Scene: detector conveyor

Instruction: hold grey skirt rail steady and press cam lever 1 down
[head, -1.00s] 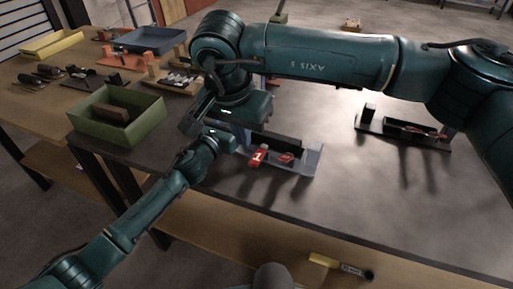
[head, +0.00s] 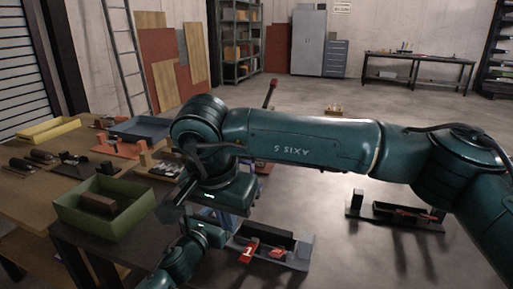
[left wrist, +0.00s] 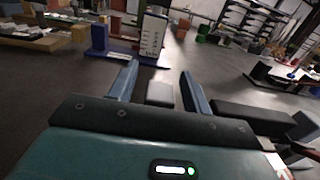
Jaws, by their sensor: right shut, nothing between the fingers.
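The fixture on the dark table has a grey rail (head: 298,262) along its base, a black bar and two red levers. Cam lever 1 (head: 248,252), a red block marked 1, is at the near left; a second red lever lies right of it. My right gripper (head: 230,220) is shut and empty, pointing down above the fixture's left end. My left arm comes in low at the left; its fingers are mostly hidden in the head view. In the left wrist view my left gripper (left wrist: 160,88) has its fingers apart, with a grey block seen between them; contact is unclear.
A green bin (head: 128,222) holding a brown block stands at the left. A similar fixture (head: 390,228) is at the right. A blue tray (head: 150,127) and a yellow tray (head: 48,131) are farther back. My right forearm crosses above the table.

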